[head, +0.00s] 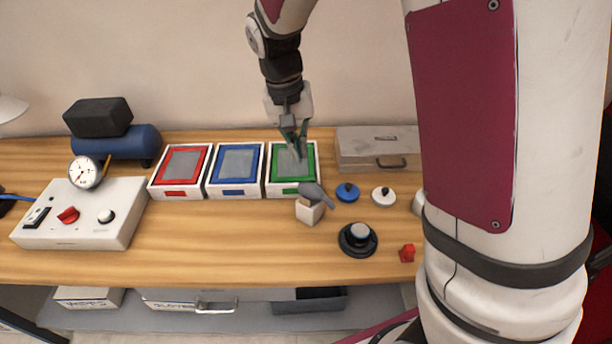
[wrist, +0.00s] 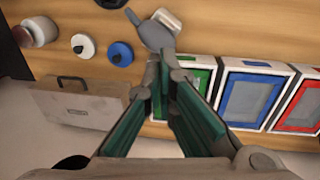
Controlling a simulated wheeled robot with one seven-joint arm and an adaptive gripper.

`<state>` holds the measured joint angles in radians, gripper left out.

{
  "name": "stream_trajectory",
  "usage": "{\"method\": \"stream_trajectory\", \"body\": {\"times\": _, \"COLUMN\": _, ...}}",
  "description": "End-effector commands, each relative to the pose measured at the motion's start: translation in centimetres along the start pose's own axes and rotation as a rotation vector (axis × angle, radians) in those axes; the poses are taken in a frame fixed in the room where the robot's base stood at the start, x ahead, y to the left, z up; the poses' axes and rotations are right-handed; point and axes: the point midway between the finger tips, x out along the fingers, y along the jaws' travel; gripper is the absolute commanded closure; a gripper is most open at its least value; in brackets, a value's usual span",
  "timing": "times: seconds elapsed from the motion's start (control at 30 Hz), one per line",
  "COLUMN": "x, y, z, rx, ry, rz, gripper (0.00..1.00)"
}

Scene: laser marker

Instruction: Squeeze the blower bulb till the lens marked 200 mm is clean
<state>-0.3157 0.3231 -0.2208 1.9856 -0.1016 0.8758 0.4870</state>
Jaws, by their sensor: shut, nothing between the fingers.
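The grey blower bulb (head: 316,194) with its pointed nozzle rests on a small pale block (head: 309,212), in front of the green-framed tray. In the wrist view the bulb (wrist: 154,34) lies just beyond my fingertips, with its nozzle toward the upper left. My gripper (head: 299,152) is shut and empty, pointing down over the green-framed tray behind the bulb. It also shows in the wrist view (wrist: 164,76), its tips close to the bulb; I cannot tell whether they touch it. No 200 mm marking is legible, so I cannot tell which thing is that lens.
A blue knobbed disc (head: 347,192), a white one (head: 383,197), a black round mount (head: 357,240) and a red piece (head: 407,253) stand to the right. Red (head: 181,168), blue (head: 236,166) and green (head: 279,190) framed trays line the back. A grey case (head: 365,151) stands behind.

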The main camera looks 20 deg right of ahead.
Motion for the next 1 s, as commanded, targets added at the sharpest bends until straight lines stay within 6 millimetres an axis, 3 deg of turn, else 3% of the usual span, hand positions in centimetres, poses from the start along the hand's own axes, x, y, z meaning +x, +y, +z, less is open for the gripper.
{"method": "stream_trajectory", "body": {"times": 0.2, "x": 4.4, "y": 0.1, "z": 0.1, "rx": 0.001, "ry": -0.005, "rz": 0.003, "gripper": 1.0}}
{"method": "stream_trajectory", "body": {"times": 0.43, "x": 7.8, "y": 0.1, "z": 0.1, "rx": 0.0, "ry": -0.002, "rz": 0.002, "gripper": 1.0}}
{"method": "stream_trajectory", "body": {"times": 0.63, "x": 9.1, "y": 0.1, "z": 0.0, "rx": 0.0, "ry": 0.001, "rz": 0.001, "gripper": 1.0}}
{"method": "stream_trajectory", "body": {"times": 1.0, "x": 9.3, "y": 0.0, "z": 0.0, "rx": 0.0, "ry": 0.001, "rz": 0.001, "gripper": 1.0}}
